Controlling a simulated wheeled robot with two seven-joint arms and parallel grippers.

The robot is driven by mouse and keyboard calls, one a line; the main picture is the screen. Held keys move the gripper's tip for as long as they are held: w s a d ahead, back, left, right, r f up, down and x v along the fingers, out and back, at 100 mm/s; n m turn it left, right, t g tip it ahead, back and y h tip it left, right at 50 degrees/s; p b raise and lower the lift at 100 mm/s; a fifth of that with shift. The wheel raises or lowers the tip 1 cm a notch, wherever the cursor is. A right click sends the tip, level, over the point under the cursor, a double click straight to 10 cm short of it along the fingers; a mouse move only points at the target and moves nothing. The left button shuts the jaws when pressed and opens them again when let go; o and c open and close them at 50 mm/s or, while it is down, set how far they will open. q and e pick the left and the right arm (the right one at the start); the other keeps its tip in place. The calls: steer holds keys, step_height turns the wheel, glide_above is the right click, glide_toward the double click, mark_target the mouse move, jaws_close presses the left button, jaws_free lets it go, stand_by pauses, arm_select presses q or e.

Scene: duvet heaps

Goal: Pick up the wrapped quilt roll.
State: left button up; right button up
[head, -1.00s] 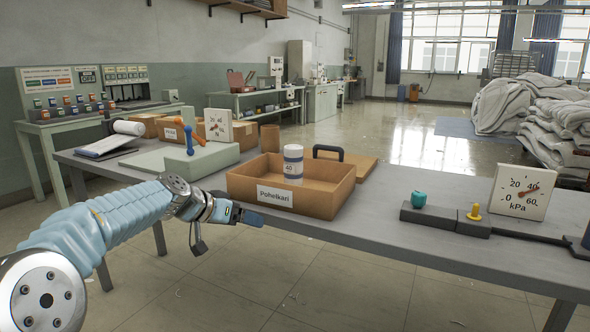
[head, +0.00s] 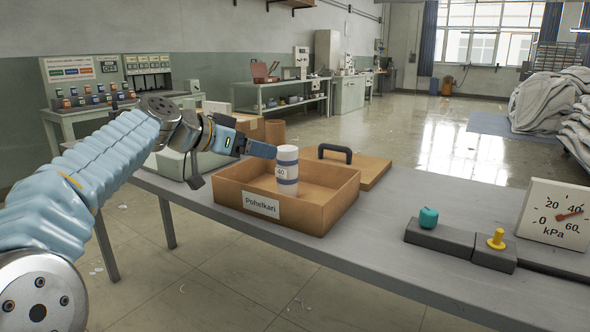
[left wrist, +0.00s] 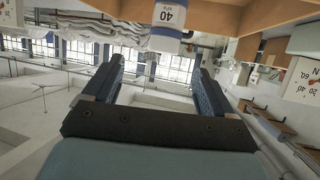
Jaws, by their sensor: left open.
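The wrapped quilt roll (head: 288,155) is a small white upright cylinder with blue bands and a "40" label. It stands inside the brown open box (head: 240,212) labelled "Pohelkari". My left gripper (head: 262,149) is open and empty, at the height of the roll's upper part and just to its left in the head view. In the left wrist view the roll (left wrist: 170,15) shows upside down at the top, beyond the open fingers (left wrist: 158,76) and not between them. The roll's foot is partly hidden by the box's front wall. My right gripper is not in view.
The box stands on a long grey table (head: 400,240). A brown lid-like board with a black handle (head: 335,152) lies behind it. To the right are a teal knob (head: 428,218), a yellow peg (head: 497,238) and a kPa gauge (head: 553,214).

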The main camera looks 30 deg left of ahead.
mark_target(279, 152)
arm_select(q)
steer(key=p+x, duration=0.1)
steer(key=x, duration=0.5)
steer(key=shift+w+f, duration=0.1)
steer(key=x, duration=0.1)
steer(key=p+x, duration=0.1)
steer(key=x, duration=0.1)
steer(key=p+x, duration=0.1)
steer(key=x, duration=0.1)
steer(key=shift+w+a, duration=0.2)
steer(key=shift+a, duration=0.1)
steer(key=shift+w+f, duration=0.15)
steer(key=c, duration=1.1)
